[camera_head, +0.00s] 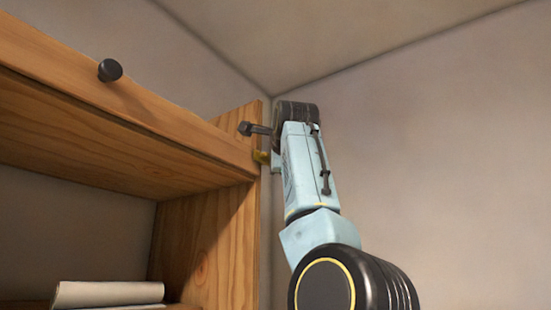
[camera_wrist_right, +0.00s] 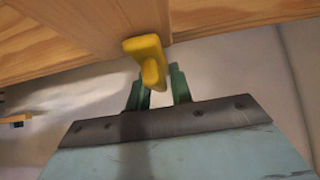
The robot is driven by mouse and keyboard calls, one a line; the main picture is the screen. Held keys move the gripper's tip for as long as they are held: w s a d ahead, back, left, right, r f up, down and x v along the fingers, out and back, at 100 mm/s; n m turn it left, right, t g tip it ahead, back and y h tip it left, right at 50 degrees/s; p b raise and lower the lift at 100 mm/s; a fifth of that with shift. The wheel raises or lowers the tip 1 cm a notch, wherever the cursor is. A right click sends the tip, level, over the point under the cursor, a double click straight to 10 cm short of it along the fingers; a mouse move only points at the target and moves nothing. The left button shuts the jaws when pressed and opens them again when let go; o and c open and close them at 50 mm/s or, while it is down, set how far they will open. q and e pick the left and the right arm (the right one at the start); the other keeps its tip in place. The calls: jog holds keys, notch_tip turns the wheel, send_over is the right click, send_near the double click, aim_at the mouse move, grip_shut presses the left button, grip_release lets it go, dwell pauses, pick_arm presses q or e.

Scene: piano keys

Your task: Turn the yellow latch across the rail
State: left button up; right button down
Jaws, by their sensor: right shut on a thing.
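The yellow latch (camera_wrist_right: 147,55) sits against the wooden rail (camera_wrist_right: 100,25) in the right wrist view, with a lobe pointing down between my fingers. It also shows in the head view as a small yellow piece (camera_head: 261,157) at the right end of the wooden rail (camera_head: 150,120). My right gripper (camera_wrist_right: 160,77) has its green fingers on either side of the latch's lower part and is shut on it. In the head view my right arm hides most of the gripper. My left gripper is in neither view.
A dark knob (camera_head: 110,70) sticks out of the rail's front at the left, and a grey peg (camera_head: 256,129) is near my right wrist. A wooden side panel (camera_head: 215,240) stands below. A rolled pale item (camera_head: 108,293) lies on the shelf. The right wall side is clear.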

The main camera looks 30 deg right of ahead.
dwell(0.5)
jog(key=c, duration=1.5)
grip_release()
jog(key=shift+o, duration=0.2)
jog(key=shift+s+a+f+b, duration=0.1)
jog(key=shift+s+a+b, duration=0.05)
jog(key=shift+s+b, duration=0.3)
jog(key=b+v, duration=0.5)
jog(key=v, duration=0.7)
jog(key=shift+s+r, duration=0.3)
